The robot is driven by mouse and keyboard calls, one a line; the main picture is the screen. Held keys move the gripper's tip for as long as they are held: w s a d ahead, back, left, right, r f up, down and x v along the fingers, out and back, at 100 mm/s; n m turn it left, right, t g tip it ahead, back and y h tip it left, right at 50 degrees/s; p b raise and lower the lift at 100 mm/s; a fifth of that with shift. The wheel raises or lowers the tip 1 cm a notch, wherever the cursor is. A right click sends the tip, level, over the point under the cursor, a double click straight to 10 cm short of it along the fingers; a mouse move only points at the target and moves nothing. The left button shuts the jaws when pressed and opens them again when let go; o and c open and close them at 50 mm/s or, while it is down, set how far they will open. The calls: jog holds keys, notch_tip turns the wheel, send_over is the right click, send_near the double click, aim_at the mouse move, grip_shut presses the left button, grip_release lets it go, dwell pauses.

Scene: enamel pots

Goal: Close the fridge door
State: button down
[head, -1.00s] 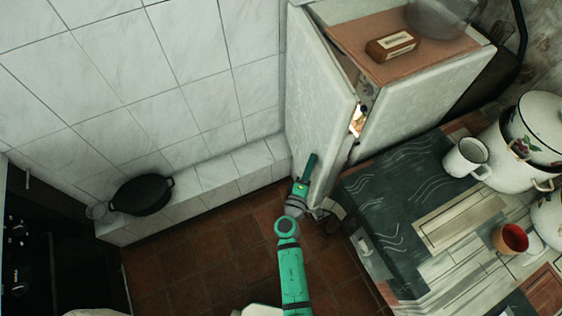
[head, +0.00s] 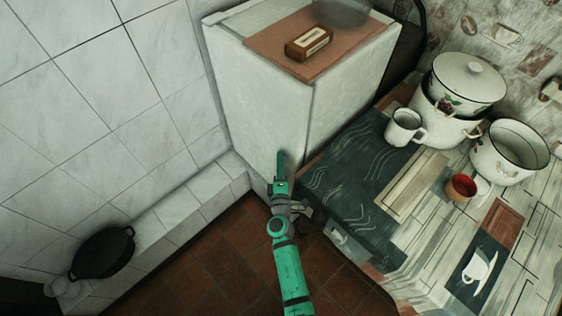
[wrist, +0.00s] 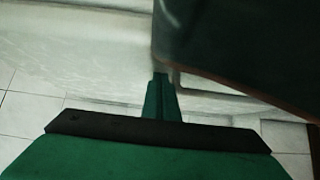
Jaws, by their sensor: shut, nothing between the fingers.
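The white fridge (head: 275,95) stands against the tiled wall at the top middle of the head view. Its door (head: 262,115) lies flush with the body, with only a thin dark seam along the edge and no opening showing. My green gripper (head: 281,160) is shut and empty, in front of the lower part of the door near its right edge. I cannot tell whether the fingertips touch the door. In the wrist view my shut fingers (wrist: 161,98) point at a pale surface, with a dark slab close to them on the right.
A counter (head: 335,190) stands right of the fridge, with enamel pots (head: 465,85), a white mug (head: 404,127) and a red-lined mug (head: 461,187). A brown box (head: 309,43) lies on the fridge. A black pan (head: 103,252) sits on the tiled ledge at left. The brown floor (head: 215,260) is clear.

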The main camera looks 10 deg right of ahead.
jog(key=shift+d+r+m+h, duration=0.2)
jog(key=shift+d+m+h, duration=0.25)
jog(key=shift+d, duration=0.8)
jog(key=shift+d+h, duration=0.25)
jog(key=shift+d, duration=0.2)
jog(key=s+a+y, duration=0.1)
jog(key=s+a, duration=0.1)
jog(key=a, duration=0.4)
send_near(290, 158)
jog(key=shift+s+a+f+n, duration=0.15)
jog(key=shift+s+a+n, duration=0.05)
jog(key=shift+s+a, duration=0.3)
jog(key=shift+s+a+f+n, duration=0.2)
jog(key=shift+s+a, duration=0.2)
jog(key=shift+s, duration=0.2)
